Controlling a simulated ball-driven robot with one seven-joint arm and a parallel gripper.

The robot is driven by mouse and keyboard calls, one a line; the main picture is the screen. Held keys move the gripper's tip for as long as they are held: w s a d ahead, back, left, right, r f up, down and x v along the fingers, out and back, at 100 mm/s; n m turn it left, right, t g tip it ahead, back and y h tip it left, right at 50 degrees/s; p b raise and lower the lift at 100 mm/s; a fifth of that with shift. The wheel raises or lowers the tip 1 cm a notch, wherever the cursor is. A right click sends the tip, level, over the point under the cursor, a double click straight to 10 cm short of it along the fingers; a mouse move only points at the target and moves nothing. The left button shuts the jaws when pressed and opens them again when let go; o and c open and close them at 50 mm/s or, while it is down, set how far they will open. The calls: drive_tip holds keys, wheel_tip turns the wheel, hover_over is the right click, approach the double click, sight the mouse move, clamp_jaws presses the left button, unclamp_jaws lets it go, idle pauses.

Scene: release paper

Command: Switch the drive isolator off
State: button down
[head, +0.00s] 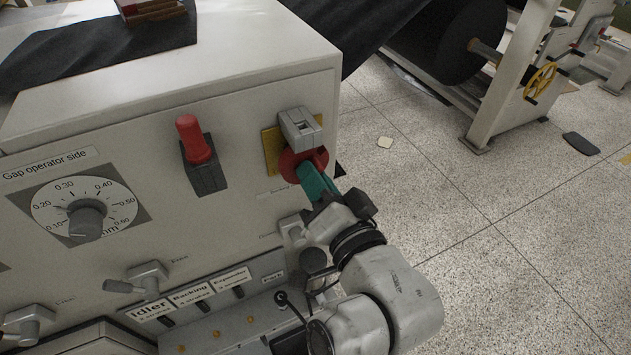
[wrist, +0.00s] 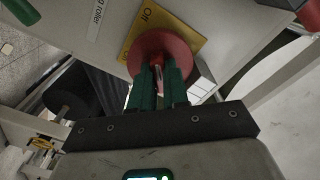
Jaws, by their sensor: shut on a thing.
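The drive isolator is a round red rotary switch (head: 291,165) on a yellow plate (head: 269,151), at the right end of the cream panel face. The wrist view shows its red disc (wrist: 178,47) and the word "Off" on the yellow plate (wrist: 141,36). My gripper (head: 308,172) reaches it from the lower right. Its green fingers (wrist: 158,72) are shut on the isolator's handle in front of the disc, hiding most of the handle. The handle's exact angle is hard to tell.
A grey block (head: 300,128) sits just above the red disc. A red-topped lever (head: 194,140) and a gap dial (head: 85,217) are to the left. Small grey handles (head: 147,280) and a labelled strip lie below. Speckled floor (head: 480,235) is open at right.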

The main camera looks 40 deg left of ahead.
drive_tip(key=shift+f+n+b, duration=0.15)
drive_tip(key=shift+n+b, duration=2.2)
drive_tip(key=shift+n, duration=2.45)
drive_tip(key=c, duration=1.1)
unclamp_jaws()
drive_tip(key=b+v, duration=0.1)
drive_tip(key=v, duration=0.9)
drive_tip(key=shift+s+d, duration=0.1)
drive_tip(key=shift+d, duration=0.3)
